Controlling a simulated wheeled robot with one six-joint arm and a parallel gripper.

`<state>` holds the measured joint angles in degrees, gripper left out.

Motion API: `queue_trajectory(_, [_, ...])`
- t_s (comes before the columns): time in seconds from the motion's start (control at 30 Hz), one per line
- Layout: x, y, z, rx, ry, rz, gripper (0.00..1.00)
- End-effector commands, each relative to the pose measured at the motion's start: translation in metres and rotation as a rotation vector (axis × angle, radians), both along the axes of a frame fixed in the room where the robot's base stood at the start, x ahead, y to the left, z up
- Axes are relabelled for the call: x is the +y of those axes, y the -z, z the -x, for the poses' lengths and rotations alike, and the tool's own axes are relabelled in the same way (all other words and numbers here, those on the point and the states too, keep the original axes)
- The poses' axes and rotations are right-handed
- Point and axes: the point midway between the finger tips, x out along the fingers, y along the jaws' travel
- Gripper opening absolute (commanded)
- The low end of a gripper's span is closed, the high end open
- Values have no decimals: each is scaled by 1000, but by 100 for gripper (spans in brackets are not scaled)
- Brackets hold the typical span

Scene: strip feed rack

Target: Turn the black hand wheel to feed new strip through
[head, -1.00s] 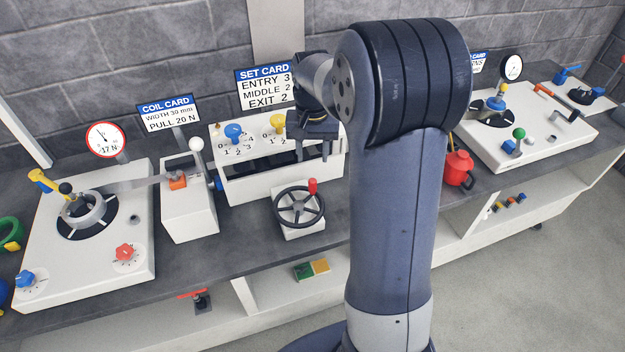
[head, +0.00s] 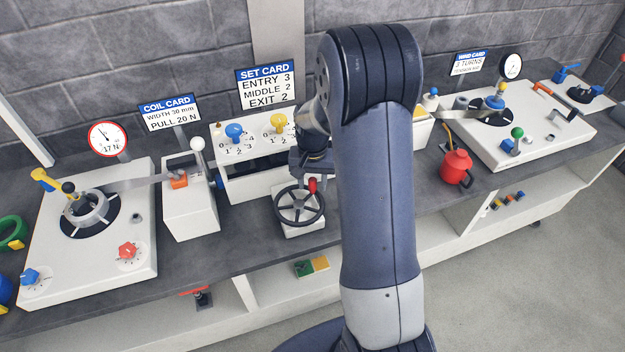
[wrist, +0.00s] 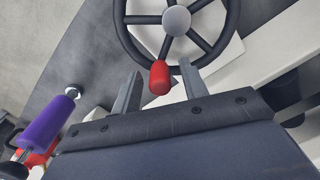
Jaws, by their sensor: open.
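The black hand wheel (head: 299,206) stands on a small white block in front of the white roller box. It has several spokes and a grey hub (wrist: 177,20). Its red handle (head: 312,185) sticks up from the rim at the back right. In the wrist view the red handle (wrist: 160,77) lies between the two fingertips. My gripper (wrist: 160,86) is open, with one finger on each side of the handle and a gap visible to both. In the head view my gripper (head: 311,172) is just behind the wheel, its fingers partly hidden.
The white roller box (head: 250,178) with blue and yellow knobs stands behind the wheel. A purple roller (wrist: 59,116) shows in the wrist view. A red oil can (head: 456,167) stands to the right. The bench in front of the wheel is narrow but clear.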

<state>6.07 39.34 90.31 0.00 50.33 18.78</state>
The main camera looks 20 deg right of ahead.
Motion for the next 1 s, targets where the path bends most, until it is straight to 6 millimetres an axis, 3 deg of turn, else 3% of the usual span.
queue_trajectory(0.2, [0,0,0,0,0,0,40])
queue_trajectory(0.7, [0,0,0,0,0,0,0])
queue_trajectory(1.0, [4,1,-6,0,-124,0,0])
